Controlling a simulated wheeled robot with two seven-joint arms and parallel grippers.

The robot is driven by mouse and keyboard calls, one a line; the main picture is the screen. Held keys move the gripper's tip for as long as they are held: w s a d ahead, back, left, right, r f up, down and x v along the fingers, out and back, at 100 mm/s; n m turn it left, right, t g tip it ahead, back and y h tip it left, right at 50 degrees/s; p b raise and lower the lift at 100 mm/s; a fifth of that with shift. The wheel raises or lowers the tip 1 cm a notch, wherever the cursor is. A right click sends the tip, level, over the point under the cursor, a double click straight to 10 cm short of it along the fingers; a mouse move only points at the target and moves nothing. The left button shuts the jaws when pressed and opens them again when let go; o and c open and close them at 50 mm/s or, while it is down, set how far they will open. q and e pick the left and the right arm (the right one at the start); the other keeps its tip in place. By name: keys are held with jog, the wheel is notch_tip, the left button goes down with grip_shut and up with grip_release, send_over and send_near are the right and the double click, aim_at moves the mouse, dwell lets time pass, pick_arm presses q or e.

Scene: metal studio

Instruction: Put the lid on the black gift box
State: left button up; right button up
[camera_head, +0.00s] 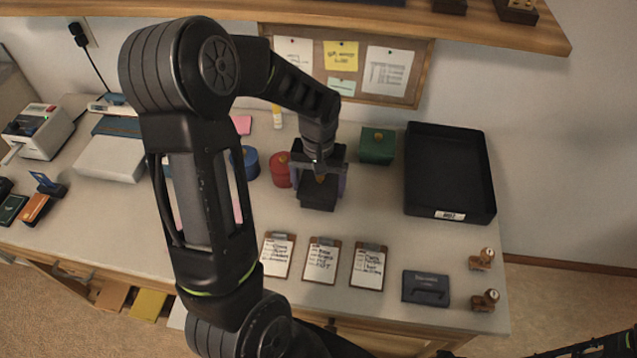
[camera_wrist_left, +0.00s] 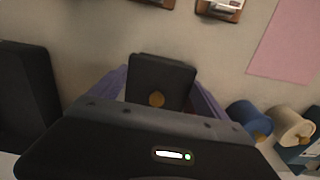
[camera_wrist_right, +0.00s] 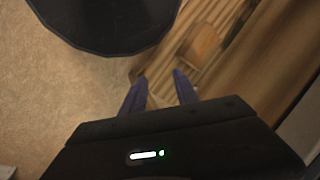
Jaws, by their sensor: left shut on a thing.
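The black lid (camera_head: 318,197) with a gold knob is between the fingers of my left gripper (camera_head: 319,180), over the middle of the counter. In the left wrist view the dark square piece (camera_wrist_left: 161,75) and its gold knob (camera_wrist_left: 157,99) show between the two spread fingers of my left gripper (camera_wrist_left: 160,88), which is shut on it. I cannot tell the black gift box apart from the lid beneath the gripper, nor whether they touch. My right gripper (camera_wrist_right: 159,76) is open and empty, away from the counter above the floor.
A green box (camera_head: 377,146) and large black tray (camera_head: 412,207) stand right. Several clipboards (camera_head: 322,262) lie in front. A shelf (camera_head: 480,22) overhangs the back.

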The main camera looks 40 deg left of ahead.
pick_arm(q)
jog(key=shift+f+b, duration=0.4)
jog(key=shift+f, duration=0.15)
dwell(0.4)
jog(key=o, duration=1.1)
jog(key=shift+o, duration=0.2)
notch_tip(320, 180, up, 8)
jog(key=shift+f+b, duration=0.1)
jog(key=shift+b, duration=0.2)
